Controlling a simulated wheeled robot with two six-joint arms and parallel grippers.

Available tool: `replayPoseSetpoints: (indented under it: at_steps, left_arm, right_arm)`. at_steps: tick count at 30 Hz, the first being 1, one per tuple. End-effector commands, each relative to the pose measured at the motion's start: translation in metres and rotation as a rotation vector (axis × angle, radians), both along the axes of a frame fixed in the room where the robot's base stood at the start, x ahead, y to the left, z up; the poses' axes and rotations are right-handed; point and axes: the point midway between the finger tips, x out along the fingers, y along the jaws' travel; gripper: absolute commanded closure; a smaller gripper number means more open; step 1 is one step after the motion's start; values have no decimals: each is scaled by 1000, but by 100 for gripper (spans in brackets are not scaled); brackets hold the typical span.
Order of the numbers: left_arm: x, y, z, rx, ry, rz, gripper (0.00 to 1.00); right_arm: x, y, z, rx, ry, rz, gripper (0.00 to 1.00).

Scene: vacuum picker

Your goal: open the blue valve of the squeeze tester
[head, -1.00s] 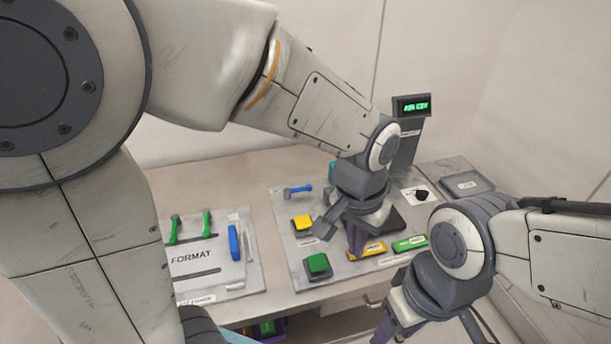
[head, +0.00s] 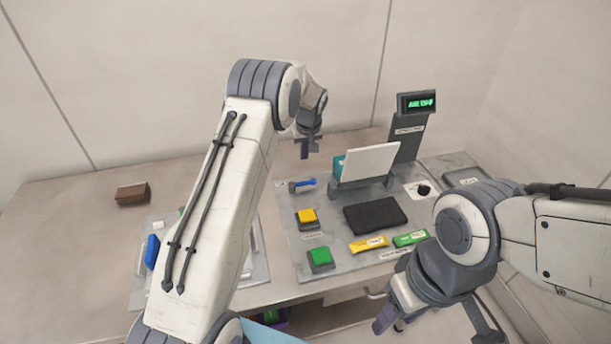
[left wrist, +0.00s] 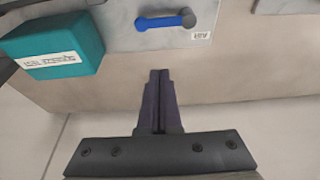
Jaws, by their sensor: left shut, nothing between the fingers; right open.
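The blue valve (head: 309,182) is a small lever at the back left of the squeeze tester's grey plate (head: 293,240), with a grey pivot at its left end in the head view. It also shows in the left wrist view (left wrist: 160,22), lying level across the top, its grey pivot at the right. My left gripper (head: 304,154) is shut and empty, pointing down above and behind the valve, apart from it. Its closed fingers show in the left wrist view (left wrist: 158,74). My right gripper (head: 388,324) is open and empty in front of the table's edge.
The plate also bears a yellow button (head: 307,216), a green button (head: 320,257), a black pad (head: 375,215), yellow and green packets, and a teal box (left wrist: 58,45) beside a white panel (head: 371,162). A display (head: 416,102) stands behind. My left arm covers much of the format board.

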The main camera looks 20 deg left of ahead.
Motion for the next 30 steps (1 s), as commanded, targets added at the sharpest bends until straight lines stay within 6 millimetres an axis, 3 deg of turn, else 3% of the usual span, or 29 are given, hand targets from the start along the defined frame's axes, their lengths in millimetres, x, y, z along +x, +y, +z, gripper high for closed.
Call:
replayPoseSetpoints:
  at_steps: [8, 23, 30]
  left_arm:
    - [3, 2, -13, 0, 5, -1, 100]
    - [25, 17, -96, -1, 3, -2, 100]
    - [5, 2, -87, 0, 4, -4, 100]
  right_arm:
    - [0, 0, 5, 0, 0, 0, 50]
    - [0, 0, 28, 0, 0, 0, 50]
    - [0, 0, 45, 0, 0, -1, 50]
